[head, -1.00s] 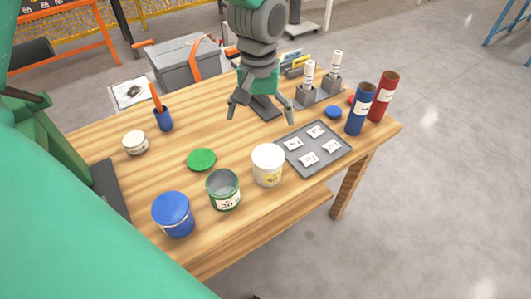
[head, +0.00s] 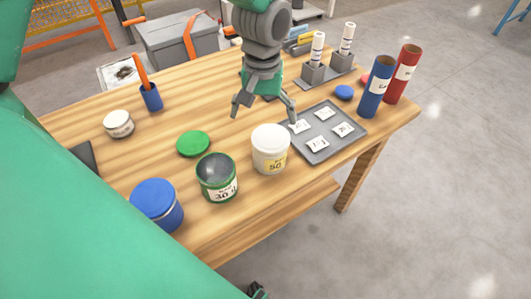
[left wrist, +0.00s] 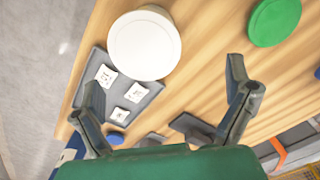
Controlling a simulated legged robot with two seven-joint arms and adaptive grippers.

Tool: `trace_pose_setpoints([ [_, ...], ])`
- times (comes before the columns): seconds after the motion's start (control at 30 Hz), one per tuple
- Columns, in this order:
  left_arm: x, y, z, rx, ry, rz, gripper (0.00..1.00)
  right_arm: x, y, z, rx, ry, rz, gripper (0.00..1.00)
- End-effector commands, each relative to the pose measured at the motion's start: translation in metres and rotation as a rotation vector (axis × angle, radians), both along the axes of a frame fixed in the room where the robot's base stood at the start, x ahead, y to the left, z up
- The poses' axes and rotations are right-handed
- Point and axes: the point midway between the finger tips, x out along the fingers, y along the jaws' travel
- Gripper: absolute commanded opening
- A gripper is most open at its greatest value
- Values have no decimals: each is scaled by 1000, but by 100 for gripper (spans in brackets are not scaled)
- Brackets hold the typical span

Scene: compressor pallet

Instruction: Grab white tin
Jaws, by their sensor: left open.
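The white tin (head: 270,150), with a yellow and white label reading 50, stands upright on the wooden table near its front edge. In the left wrist view its round white top (left wrist: 145,45) lies just beyond the fingers. My left gripper (head: 263,114) is open and empty, fingers pointing down, just behind the tin and apart from it. Its two spread fingers also show in the left wrist view (left wrist: 165,75). No right gripper can be made out; a small dark part at the head view's bottom edge is unclear.
A green open tin (head: 217,178) and a blue tin (head: 157,205) stand left of the white tin. A green lid (head: 193,144) lies behind them. A grey tray (head: 328,152) with labelled cards is close on the right. Blue (head: 375,88) and red (head: 403,75) tubes stand beyond.

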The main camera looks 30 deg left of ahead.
Motion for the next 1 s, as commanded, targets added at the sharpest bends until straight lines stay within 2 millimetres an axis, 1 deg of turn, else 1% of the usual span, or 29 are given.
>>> trace_pose_setpoints([
  [0.03,-1,-2,-12,3,6,-3,96,0,0,-1,0,0,0,44],
  [0.2,0,-9,-42,9,3,-5,96,0,0,-4,-1,0,-1,44],
  [0.3,0,-9,-53,9,1,-4,96,0,-1,-5,-1,0,-2,44],
  [0.47,0,-3,-64,2,1,-3,96,0,-1,-5,-1,0,-2,44],
  [0.7,1,1,-101,-4,4,-1,96,0,0,-7,-1,0,-1,44],
  [0.8,1,-1,-110,-1,2,-2,96,0,0,-8,0,0,0,44],
  [1.0,0,-5,-114,6,7,-2,96,0,0,-8,-1,0,-1,44],
])
